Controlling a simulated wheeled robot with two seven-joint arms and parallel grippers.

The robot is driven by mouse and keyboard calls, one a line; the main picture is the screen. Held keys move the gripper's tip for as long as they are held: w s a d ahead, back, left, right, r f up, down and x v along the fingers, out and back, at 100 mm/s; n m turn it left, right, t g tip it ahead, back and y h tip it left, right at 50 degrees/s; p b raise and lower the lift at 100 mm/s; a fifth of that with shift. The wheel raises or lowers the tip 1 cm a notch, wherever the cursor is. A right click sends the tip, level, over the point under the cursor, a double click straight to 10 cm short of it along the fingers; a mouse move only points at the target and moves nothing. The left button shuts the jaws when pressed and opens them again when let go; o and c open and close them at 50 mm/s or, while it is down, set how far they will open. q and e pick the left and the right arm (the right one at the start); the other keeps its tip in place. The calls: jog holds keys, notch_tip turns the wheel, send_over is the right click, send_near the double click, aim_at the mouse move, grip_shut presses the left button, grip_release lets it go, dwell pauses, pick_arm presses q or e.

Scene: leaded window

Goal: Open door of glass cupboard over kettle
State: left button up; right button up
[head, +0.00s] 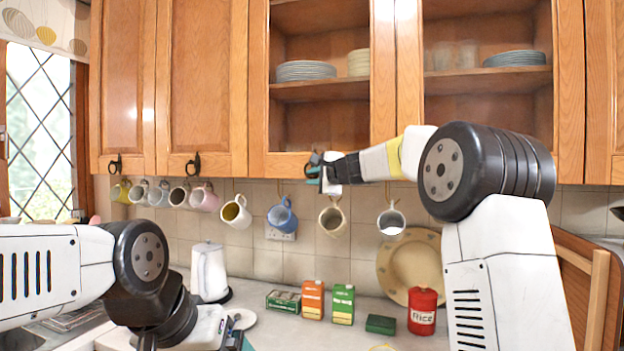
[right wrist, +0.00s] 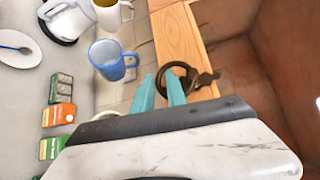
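The glass cupboard door (head: 383,91), wood-framed with a clear pane, looks shut. Its dark ring handle (right wrist: 188,78) is on the lower frame and mostly hidden in the head view. The white kettle (head: 209,272) stands on the counter below, to the left; it also shows in the right wrist view (right wrist: 68,20). My right gripper (head: 317,171) is at the handle. Its teal fingers (right wrist: 160,88) are apart, with the ring's near side between their tips; firm contact is unclear. My left gripper (head: 238,340) is low over the counter, its fingertips cut off.
Mugs hang under the cupboards, including a blue one (head: 282,215) just below my right gripper. Plates (head: 306,71) stand behind the glass. Boxes (head: 313,299) and a red rice tin (head: 422,311) stand on the counter. A second glass door is to the right.

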jog(key=shift+w+a, duration=0.15)
jog(key=shift+w, duration=0.15)
grip_shut()
jog(key=shift+f, duration=0.1)
dwell(1.2)
